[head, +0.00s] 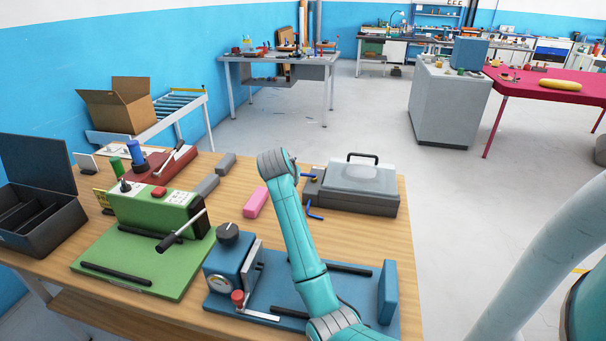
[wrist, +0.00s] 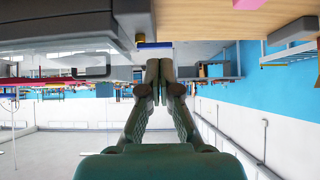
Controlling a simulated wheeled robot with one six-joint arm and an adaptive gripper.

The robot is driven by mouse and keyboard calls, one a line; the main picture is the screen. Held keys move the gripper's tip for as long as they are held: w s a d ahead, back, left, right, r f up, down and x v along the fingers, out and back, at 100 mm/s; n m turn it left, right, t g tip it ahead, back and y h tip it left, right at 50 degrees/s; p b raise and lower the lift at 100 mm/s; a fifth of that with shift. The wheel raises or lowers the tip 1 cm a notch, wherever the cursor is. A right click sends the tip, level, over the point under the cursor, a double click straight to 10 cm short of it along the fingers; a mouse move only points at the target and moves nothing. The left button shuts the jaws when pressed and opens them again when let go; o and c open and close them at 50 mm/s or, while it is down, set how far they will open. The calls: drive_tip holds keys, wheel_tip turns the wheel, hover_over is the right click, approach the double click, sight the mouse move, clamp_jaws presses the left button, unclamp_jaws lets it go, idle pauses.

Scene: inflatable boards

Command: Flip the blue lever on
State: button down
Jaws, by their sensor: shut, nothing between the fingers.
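A blue bar, likely this lever, shows edge-on in the wrist view (wrist: 154,45), beside the case's dark side (wrist: 70,28). My gripper (wrist: 165,61) is shut and empty, its fingertips just short of the blue bar in that view. I cannot tell whether they touch. In the head view my teal arm hides my gripper.
A pink block (head: 255,202) lies left of the case. A blue fixture with a red-knobbed lever (head: 229,262), a green machine (head: 150,212) and a dark open box (head: 38,220) also stand on the wooden table (head: 231,182). Bare wood lies around the pink block.

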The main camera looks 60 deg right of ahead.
drive_tip(key=shift+d+f, duration=0.1)
drive_tip(key=shift+d, duration=0.05)
drive_tip(key=x, duration=0.4)
drive_tip(key=r+x, duration=0.1)
drive_tip(key=x, duration=0.2)
drive_tip(key=d+x, duration=0.1)
drive_tip(key=x, duration=0.3)
drive_tip(key=shift+w+d, duration=0.25)
drive_tip(key=shift+w, duration=0.15)
drive_tip(key=shift+w+d+f, duration=0.1)
drive_tip(key=shift+w+d, duration=0.15)
drive_tip(key=shift+d, duration=0.35)
drive_tip(key=shift+w, duration=0.15)
